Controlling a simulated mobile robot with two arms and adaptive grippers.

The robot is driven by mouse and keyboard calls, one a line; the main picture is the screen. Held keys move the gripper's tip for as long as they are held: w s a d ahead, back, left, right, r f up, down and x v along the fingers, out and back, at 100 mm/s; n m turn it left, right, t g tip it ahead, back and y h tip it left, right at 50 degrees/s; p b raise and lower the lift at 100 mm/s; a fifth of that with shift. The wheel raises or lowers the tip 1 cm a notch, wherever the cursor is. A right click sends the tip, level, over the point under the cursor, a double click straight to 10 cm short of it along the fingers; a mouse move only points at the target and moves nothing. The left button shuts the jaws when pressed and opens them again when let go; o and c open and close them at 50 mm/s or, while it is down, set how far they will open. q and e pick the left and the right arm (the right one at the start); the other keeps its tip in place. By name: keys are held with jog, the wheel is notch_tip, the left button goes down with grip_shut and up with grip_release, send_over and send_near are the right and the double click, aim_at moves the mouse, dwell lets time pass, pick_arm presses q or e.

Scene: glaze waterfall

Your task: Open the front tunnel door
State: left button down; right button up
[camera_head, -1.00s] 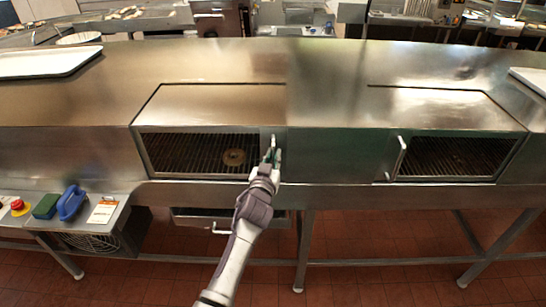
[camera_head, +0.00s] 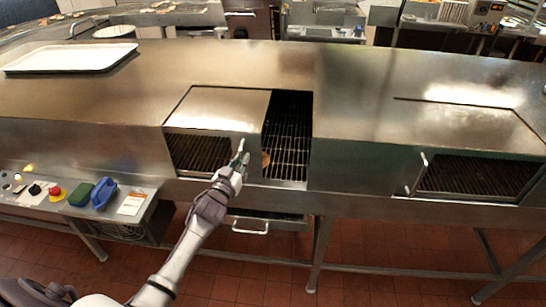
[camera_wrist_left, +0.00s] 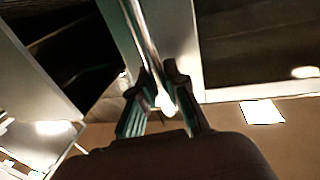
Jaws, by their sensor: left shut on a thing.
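The front tunnel door (camera_head: 222,108) is a steel panel with a window, at the left part of the steel tunnel. It stands slid to the left, so a gap (camera_head: 288,135) on its right shows the wire conveyor inside. My left gripper (camera_head: 239,156) is shut on the door's upright handle at the door's right edge. In the left wrist view the bright bar handle (camera_wrist_left: 148,45) runs between the two fingers (camera_wrist_left: 165,105). A brown round item (camera_head: 265,159) shows partly at the opening beside the gripper. My right gripper is not in view.
A second door (camera_head: 470,125) with its own handle (camera_head: 416,173) is shut at the right. A control shelf (camera_head: 75,205) with a red button, green sponge and blue object is at the left. A white tray (camera_head: 70,58) lies on top. A drawer handle (camera_head: 250,229) sits below.

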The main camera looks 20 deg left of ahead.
pick_arm(q)
jog(key=b, duration=0.2)
send_near(184, 146)
jog(key=w, duration=0.5)
jog(key=shift+w+a+r, duration=0.1)
jog(key=shift+w+a, duration=0.1)
jog(key=c, duration=1.2)
grip_release()
jog(key=shift+s+d, duration=0.1)
jog(key=shift+s, duration=0.45)
jog(key=s, duration=0.7)
jog(key=s+d, duration=0.1)
jog(key=s, duration=0.3)
